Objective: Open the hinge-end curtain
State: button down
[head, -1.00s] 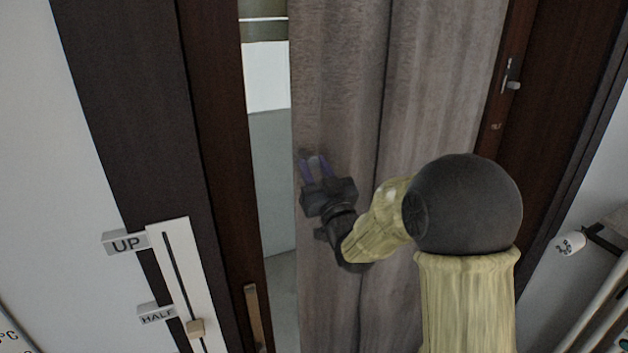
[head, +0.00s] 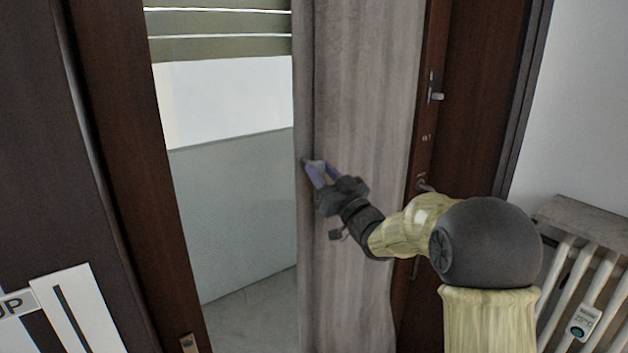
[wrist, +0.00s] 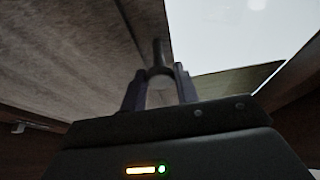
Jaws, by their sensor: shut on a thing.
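The grey-brown curtain (head: 365,110) hangs in folds over the right part of the doorway in the head view. Its left edge stands well away from the left door frame. My gripper (head: 316,172) is at the curtain's left edge, at about mid-height, and its purple fingers are shut on it. In the wrist view the curtain (wrist: 75,50) fills the upper left. My gripper (wrist: 159,80) shows there with a short dark rod-like piece between its fingertips; I cannot tell whether this is part of the curtain edge.
The opening (head: 225,170) left of the curtain shows a pale wall and green-grey slats (head: 215,35). A dark brown frame (head: 125,170) bounds it on the left. A metal handle (head: 435,90) is on the brown wood at right. A white radiator (head: 590,250) stands at the right.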

jog(key=shift+w+d+r, duration=0.25)
jog(key=shift+d+r, duration=0.05)
jog(key=shift+d, duration=0.05)
jog(key=c, duration=1.1)
grip_release()
jog(key=shift+s, duration=0.1)
jog(key=shift+o, duration=0.2)
jog(key=shift+f, duration=0.1)
jog(key=shift+f, duration=0.1)
jog(key=b+v, duration=0.5)
jog(key=v, duration=1.2)
jog(key=shift+f, duration=0.15)
jog(key=shift+d, duration=0.1)
